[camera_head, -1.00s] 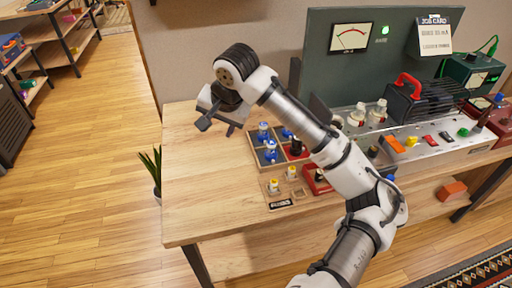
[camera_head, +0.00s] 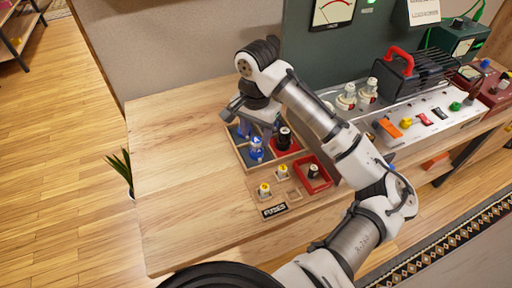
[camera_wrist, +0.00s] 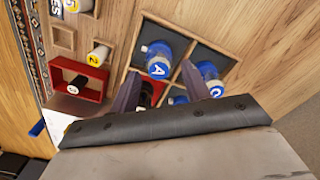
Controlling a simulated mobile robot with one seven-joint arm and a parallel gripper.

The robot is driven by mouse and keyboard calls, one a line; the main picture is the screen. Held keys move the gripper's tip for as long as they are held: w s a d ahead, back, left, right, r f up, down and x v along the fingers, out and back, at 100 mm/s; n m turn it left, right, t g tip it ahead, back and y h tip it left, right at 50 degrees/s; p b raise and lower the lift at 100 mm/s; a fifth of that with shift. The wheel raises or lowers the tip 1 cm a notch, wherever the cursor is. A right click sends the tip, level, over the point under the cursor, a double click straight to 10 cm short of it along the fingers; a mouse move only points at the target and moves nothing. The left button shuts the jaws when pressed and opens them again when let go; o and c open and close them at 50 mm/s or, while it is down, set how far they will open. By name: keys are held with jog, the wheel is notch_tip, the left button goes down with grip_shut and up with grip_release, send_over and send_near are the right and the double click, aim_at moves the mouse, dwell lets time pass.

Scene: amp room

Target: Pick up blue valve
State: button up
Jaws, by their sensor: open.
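Several blue-and-white valves stand in a wooden divided tray on the workbench. One blue valve (camera_head: 256,149) is at the front of the tray, and another blue valve (camera_head: 243,130) stands behind it, partly hidden. In the wrist view, a blue valve marked A (camera_wrist: 157,60) stands just beyond my fingertips. A blue valve marked C (camera_wrist: 211,78) is to the right of the right finger, and a third blue valve (camera_wrist: 178,99) is mostly hidden near that finger. My gripper (camera_head: 256,116) is open and empty above the tray; its fingers also show in the wrist view (camera_wrist: 160,85).
A black valve (camera_head: 284,138) stands in a red-lined compartment beside the blue ones. An amplifier chassis (camera_head: 440,125) fills the right; the bench's left (camera_head: 180,160) is clear.

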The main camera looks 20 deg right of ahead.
aim_at(257, 148)
jog(key=shift+d+f+p, duration=0.1)
jog(key=shift+f+p, duration=0.35)
jog(key=shift+f, duration=2.65)
jog(key=c, duration=0.8)
